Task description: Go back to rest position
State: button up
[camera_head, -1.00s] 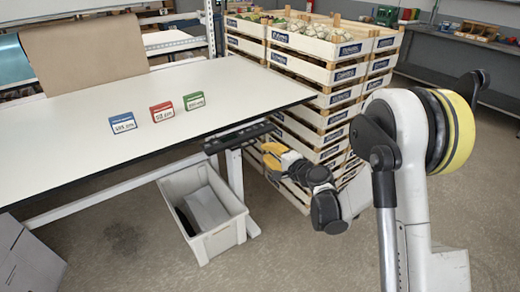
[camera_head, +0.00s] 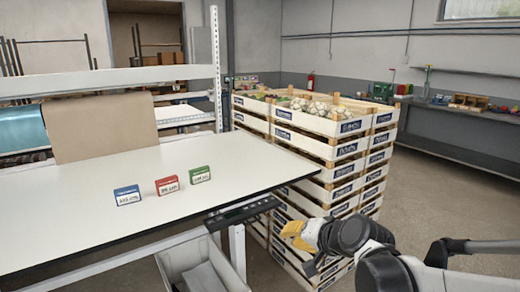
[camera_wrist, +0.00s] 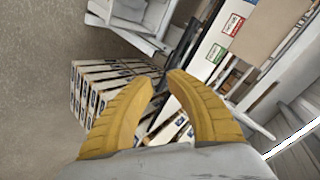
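My gripper (camera_head: 292,232) shows in the head view at the lower middle, just right of the white table's (camera_head: 60,215) right end and in front of the crate stack. In the wrist view, the two yellow fingers of my gripper (camera_wrist: 161,78) stand apart at the tips, with nothing between them. My arm comes in from the lower right of the head view. On the table stand a blue card (camera_head: 127,195), a red card (camera_head: 167,186) and a green card (camera_head: 200,174), apart from my gripper.
A tall stack of wooden crates (camera_head: 330,150) stands close behind my gripper. A grey bin (camera_head: 200,268) is under the table edge. A brown paper sheet (camera_head: 100,128) hangs at the table's back. A wall workbench (camera_head: 455,125) is at far right. Floor at right is clear.

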jog(key=s+d+f+n+g+h, duration=0.1)
jog(key=s+d, duration=0.4)
jog(key=s, duration=0.6)
jog(key=s+d+n+g+h, duration=0.1)
jog(key=s+d+n+h, duration=0.2)
jog(key=s, duration=0.8)
jog(key=d+h, duration=0.1)
jog(key=d, duration=0.1)
jog(key=shift+d+f+n+g, duration=0.3)
jog(key=shift+d+f, duration=0.05)
jog(key=shift+w, duration=0.1)
dwell(0.4)
grip_shut()
